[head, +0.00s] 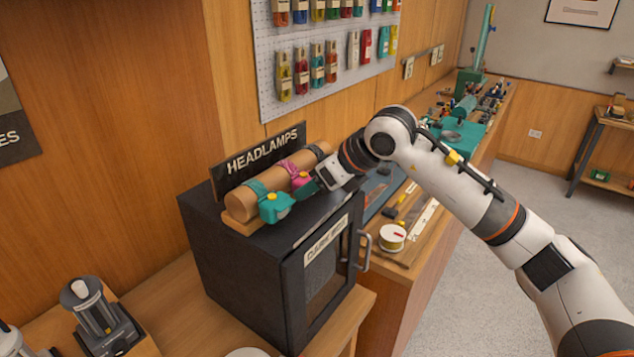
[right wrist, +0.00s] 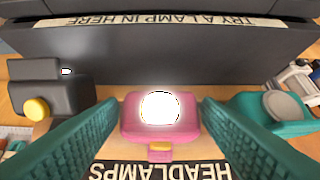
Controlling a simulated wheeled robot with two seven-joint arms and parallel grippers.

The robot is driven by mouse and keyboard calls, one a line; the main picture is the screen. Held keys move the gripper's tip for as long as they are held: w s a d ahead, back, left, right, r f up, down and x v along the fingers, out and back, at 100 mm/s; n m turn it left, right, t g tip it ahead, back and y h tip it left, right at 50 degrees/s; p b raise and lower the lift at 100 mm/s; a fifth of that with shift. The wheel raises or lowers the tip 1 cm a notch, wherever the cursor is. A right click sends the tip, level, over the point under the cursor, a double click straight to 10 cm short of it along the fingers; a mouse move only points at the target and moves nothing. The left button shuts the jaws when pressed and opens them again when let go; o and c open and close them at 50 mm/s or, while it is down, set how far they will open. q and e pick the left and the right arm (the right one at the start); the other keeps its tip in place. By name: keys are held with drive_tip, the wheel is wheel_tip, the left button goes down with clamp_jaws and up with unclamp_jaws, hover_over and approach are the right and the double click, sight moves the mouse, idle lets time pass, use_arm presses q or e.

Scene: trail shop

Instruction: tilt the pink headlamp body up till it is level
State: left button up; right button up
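The pink headlamp body (head: 303,181) hangs on a pink strap around a wooden roll (head: 243,204) on top of the black box (head: 240,256). In the right wrist view the pink body (right wrist: 130,122) sits in the middle, its lens glowing white toward the camera, a yellow button on its edge. My right gripper (head: 316,184) reaches in from the right; its teal fingers (right wrist: 160,118) flank the body and appear to press both sides. The body's exact tilt is hard to judge. My left gripper is out of view.
A teal headlamp (head: 275,207) sits close on one side of the pink one; a black headlamp (right wrist: 52,95) is on the other. The HEADLAMPS sign (head: 262,150) stands behind. The box has a handle (head: 364,250). A spool (head: 392,238) lies on the bench beside it.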

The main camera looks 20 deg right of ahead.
drive_tip(key=b+v, duration=0.4)
drive_tip(key=v, duration=0.8)
